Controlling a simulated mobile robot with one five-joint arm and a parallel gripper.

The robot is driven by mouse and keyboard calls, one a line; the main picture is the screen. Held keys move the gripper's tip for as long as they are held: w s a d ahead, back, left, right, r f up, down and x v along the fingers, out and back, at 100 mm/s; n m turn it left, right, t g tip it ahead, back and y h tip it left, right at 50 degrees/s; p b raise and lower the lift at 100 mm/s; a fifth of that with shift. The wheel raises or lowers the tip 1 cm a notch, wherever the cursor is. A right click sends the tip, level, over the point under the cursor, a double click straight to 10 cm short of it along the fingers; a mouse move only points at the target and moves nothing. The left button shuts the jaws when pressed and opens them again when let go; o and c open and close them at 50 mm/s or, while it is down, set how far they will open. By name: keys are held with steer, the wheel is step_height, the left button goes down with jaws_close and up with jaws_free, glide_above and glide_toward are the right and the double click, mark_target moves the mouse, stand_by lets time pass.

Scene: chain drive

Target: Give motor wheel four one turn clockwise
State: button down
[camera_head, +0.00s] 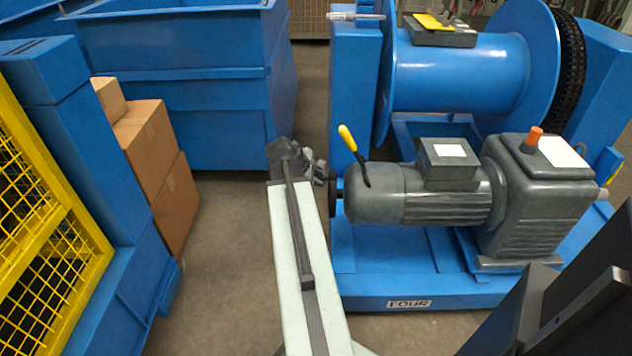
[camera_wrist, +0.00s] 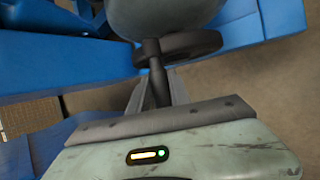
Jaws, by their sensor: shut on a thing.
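The grey motor (camera_head: 420,208) lies on a blue base with a plate (camera_head: 409,304) reading FOUR. Its dark hand wheel (camera_head: 333,194) shows nearly edge-on at the motor's left end. In the wrist view the wheel (camera_wrist: 197,45) sits against the motor's rounded grey end (camera_wrist: 165,15). A dark handle (camera_wrist: 154,60) sticks out from the wheel's rim toward my gripper (camera_wrist: 158,90). My gripper is shut on this handle, with one finger on each side. In the head view my gripper (camera_head: 318,172) is beside the wheel, partly hidden by my arm's end.
A lever with a yellow grip (camera_head: 347,138) rises from the motor close to my gripper. A blue drum (camera_head: 460,75) stands behind. Cardboard boxes (camera_head: 160,170), a blue bin (camera_head: 200,100) and a yellow mesh guard (camera_head: 40,215) stand left. Grey floor (camera_head: 225,240) lies clear left of my arm.

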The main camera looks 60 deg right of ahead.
steer(key=shift+w+a, duration=0.1)
steer(key=shift+a, duration=0.35)
steer(key=shift+w, duration=0.15)
steer(key=c, duration=1.2)
jaws_free()
steer(key=shift+a+r, duration=0.15)
steer(key=shift+r, duration=0.1)
steer(key=p+v, duration=0.6)
steer(key=v, duration=0.1)
